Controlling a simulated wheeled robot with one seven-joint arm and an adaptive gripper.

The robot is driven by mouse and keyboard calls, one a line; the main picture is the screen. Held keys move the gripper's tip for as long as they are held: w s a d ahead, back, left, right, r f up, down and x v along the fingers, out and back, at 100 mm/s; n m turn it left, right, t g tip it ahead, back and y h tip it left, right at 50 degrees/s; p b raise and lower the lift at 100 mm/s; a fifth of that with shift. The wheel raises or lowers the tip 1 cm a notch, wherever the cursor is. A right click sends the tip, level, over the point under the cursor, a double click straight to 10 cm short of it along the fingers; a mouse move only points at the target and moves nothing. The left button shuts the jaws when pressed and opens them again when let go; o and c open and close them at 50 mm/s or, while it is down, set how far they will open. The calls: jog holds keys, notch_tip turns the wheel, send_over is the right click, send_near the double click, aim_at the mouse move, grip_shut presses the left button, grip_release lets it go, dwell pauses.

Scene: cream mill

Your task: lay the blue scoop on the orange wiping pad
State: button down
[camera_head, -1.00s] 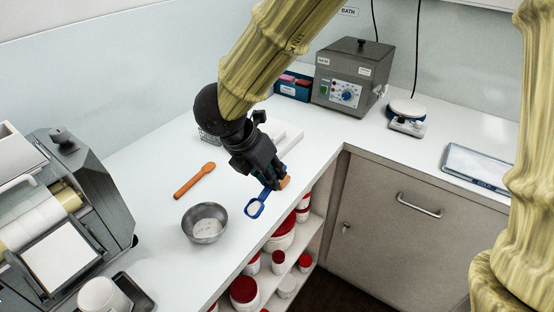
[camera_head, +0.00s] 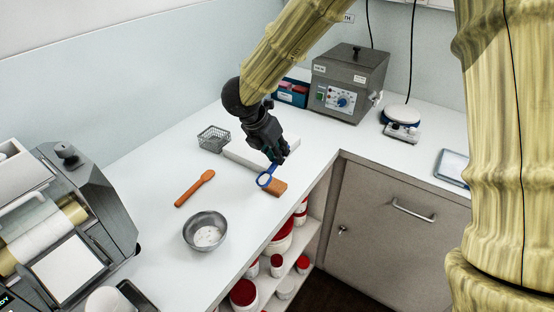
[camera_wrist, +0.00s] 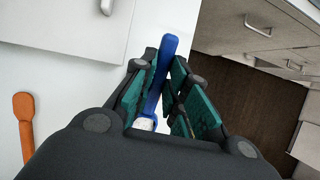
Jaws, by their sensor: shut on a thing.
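My gripper (camera_head: 276,158) is shut on the handle of the blue scoop (camera_head: 265,180). In the head view the scoop's bowl, with something pale in it, hangs toward the front left, beside the orange wiping pad (camera_head: 279,190). The pad lies flat on the white counter near its front edge. I cannot tell whether the scoop touches the counter or the pad. In the wrist view the blue handle (camera_wrist: 168,55) stands between the teal finger pads, and the bowl is partly hidden behind my gripper. The wiping pad is hidden in the wrist view.
An orange spatula (camera_head: 195,188) and a metal bowl (camera_head: 205,231) lie left of the pad. A white slab (camera_head: 240,156) and a wire basket (camera_head: 213,138) are behind. A grey roller machine (camera_head: 75,225) fills the left. Below the counter edge are shelves with red-lidded jars (camera_head: 276,262).

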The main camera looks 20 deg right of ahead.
aim_at(274, 160)
notch_tip(274, 160, down, 3)
jog(key=shift+a+f+p, duration=0.1)
jog(key=shift+p, duration=0.3)
jog(key=shift+s, duration=0.1)
jog(key=shift+f+b, duration=0.55)
jog(key=shift+f, duration=0.1)
jog(key=c, duration=1.4)
grip_release()
jog(key=shift+r+p, duration=0.55)
jog(key=shift+r, duration=0.35)
jog(key=b+v, duration=0.2)
jog(key=v, duration=0.9)
jog(key=shift+a+r, duration=0.15)
jog(key=shift+a, duration=0.05)
